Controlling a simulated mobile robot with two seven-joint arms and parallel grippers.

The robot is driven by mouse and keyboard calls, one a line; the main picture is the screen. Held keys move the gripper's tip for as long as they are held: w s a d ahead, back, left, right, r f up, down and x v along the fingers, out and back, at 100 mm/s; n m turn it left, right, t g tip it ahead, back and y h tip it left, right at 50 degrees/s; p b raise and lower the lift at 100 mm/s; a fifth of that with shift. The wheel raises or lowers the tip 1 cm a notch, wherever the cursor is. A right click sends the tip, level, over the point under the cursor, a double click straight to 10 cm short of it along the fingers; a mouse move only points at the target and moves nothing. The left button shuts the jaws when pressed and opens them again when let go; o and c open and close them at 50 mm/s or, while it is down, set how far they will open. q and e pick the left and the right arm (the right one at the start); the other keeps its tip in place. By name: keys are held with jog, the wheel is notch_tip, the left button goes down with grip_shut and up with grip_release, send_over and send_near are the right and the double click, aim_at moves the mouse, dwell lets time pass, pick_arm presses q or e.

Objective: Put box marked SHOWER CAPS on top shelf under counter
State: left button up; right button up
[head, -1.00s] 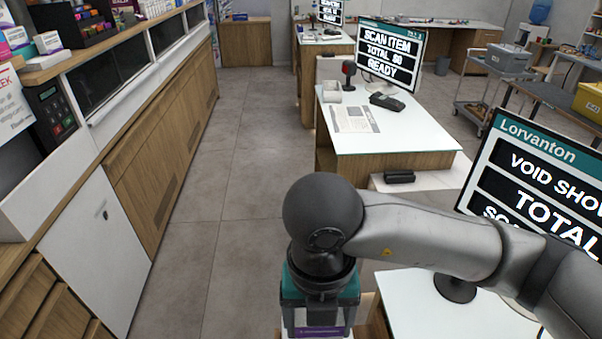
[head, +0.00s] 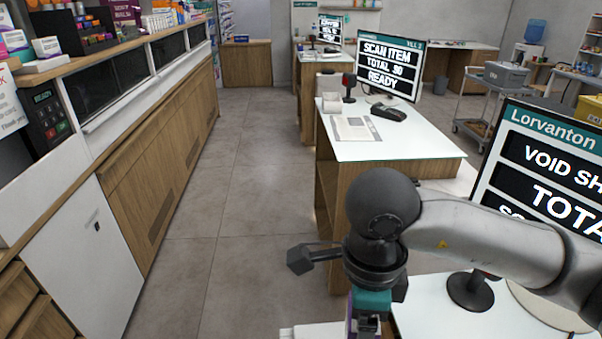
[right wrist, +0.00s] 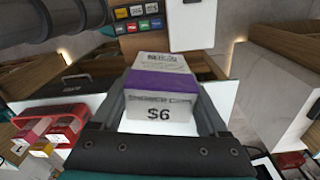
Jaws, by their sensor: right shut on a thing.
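The SHOWER CAPS box (right wrist: 165,85) is white with a purple band and a $6 mark, and fills the middle of the right wrist view. My right gripper (right wrist: 166,100) is shut on it, with a finger along each side. In the head view my right gripper (head: 368,322) is low in the picture, beside the near counter, and only a purple sliver shows at it. The wooden counter (head: 340,185) ahead has an open side facing the aisle; its shelves are hard to make out. My left gripper is not in view.
The near white counter top (head: 430,318) carries a Lorvanton screen (head: 550,180) close to my right arm. A red basket (right wrist: 50,122) with small boxes shows in the right wrist view. The tiled aisle (head: 235,180) between the counters is clear.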

jog(key=n, duration=0.1)
jog(key=d+f+n+b, duration=0.1)
jog(key=f+n+b, duration=0.1)
jog(key=n, duration=0.1)
jog(key=shift+w+d, duration=0.3)
jog(key=shift+w, duration=0.1)
jog(key=w+d+f+n+b, duration=0.2)
jog(key=d+f+n+b, duration=0.2)
jog(key=n, duration=1.1)
jog(key=shift+d+f+n+b, duration=0.35)
jog(key=shift+d+b, duration=0.4)
jog(key=shift+b, duration=0.9)
